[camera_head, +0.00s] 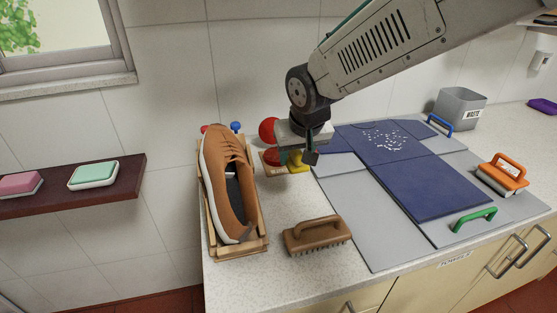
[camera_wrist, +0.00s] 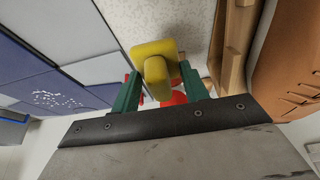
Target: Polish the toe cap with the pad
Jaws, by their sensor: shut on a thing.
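A brown lace-up shoe (camera_head: 230,170) with a pale sole lies in a wooden cradle (camera_head: 250,246) at the counter's left end. Its toe cap cannot be clearly told apart from the rest of the upper. My gripper (camera_head: 301,158) is to the right of the shoe, apart from it. In the wrist view, the pad (camera_wrist: 155,62) sits between the green fingers of my gripper (camera_wrist: 160,88). The shoe's side (camera_wrist: 290,70) shows at right.
A brown brush (camera_head: 318,236) stands in front. Blue cloth (camera_head: 430,185) lies over grey panels to the right, with an orange-handled brush (camera_head: 503,174), a green handle (camera_head: 474,219) and a grey bin (camera_head: 460,107). A red ball (camera_head: 268,129) is behind the tray.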

